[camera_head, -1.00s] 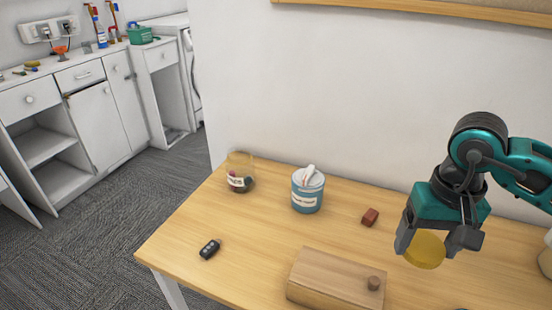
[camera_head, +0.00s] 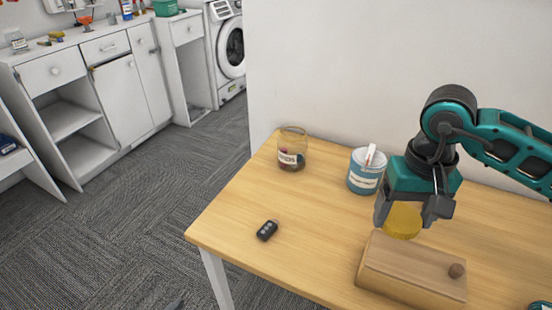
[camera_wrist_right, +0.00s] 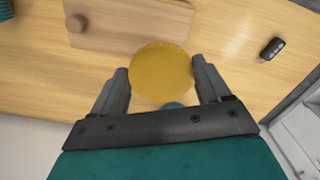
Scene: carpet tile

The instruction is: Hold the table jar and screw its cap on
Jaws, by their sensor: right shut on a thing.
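The table jar (camera_head: 292,150) is clear glass with a white label and small dark and red items inside. It stands upright and open-topped near the table's left back edge. My right gripper (camera_head: 408,212) is shut on the round yellow cap (camera_head: 403,222), left and right of its rim. It holds the cap above the table, right of the jar and clear of it. The right wrist view shows the cap (camera_wrist_right: 161,72) between the two fingers (camera_wrist_right: 162,90). The jar is not seen in that view. My left gripper is not in view.
A wooden box (camera_head: 410,270) with a knob lies in front. A dark key fob (camera_head: 267,230) lies front left. Table (camera_head: 310,215) is clear around the fob. A teal item (camera_head: 540,306) shows bottom right.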

